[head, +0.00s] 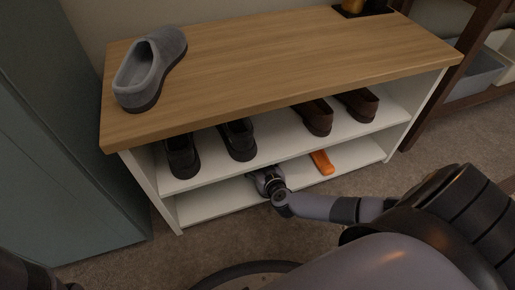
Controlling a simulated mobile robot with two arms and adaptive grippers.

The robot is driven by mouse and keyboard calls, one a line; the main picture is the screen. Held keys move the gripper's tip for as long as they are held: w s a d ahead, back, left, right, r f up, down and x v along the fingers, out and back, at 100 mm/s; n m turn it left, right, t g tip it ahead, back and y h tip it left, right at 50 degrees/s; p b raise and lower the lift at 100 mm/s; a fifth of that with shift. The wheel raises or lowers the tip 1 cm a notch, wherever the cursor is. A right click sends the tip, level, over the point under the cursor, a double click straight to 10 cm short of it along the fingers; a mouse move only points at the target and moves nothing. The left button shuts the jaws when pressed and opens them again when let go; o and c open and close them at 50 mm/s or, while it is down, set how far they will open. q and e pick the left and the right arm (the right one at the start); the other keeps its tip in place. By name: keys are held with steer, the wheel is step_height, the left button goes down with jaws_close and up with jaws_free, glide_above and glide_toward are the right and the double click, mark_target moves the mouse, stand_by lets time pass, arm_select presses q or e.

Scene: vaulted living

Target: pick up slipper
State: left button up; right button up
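A grey slipper (150,69) with a dark sole lies on the left end of the wooden top of a shoe rack (290,52). My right arm comes in from the right, and its gripper (267,181) is at the front of the rack's bottom shelf, well below and to the right of this slipper. Its fingers are small and partly hidden by the wrist and the shelf above, so I cannot tell whether they are open or hold anything. My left gripper is out of view; only a dark piece of that arm shows at the bottom left corner.
The middle shelf holds black shoes (239,140) at left and brown shoes (315,117) at right. An orange object (322,162) lies on the bottom shelf, right of my gripper. A teal cabinet (70,130) stands close at left. The middle of the rack top is clear.

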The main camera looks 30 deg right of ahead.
steer(key=c, duration=0.9)
steer(key=shift+c, duration=0.2)
steer(key=shift+d+r, duration=0.1)
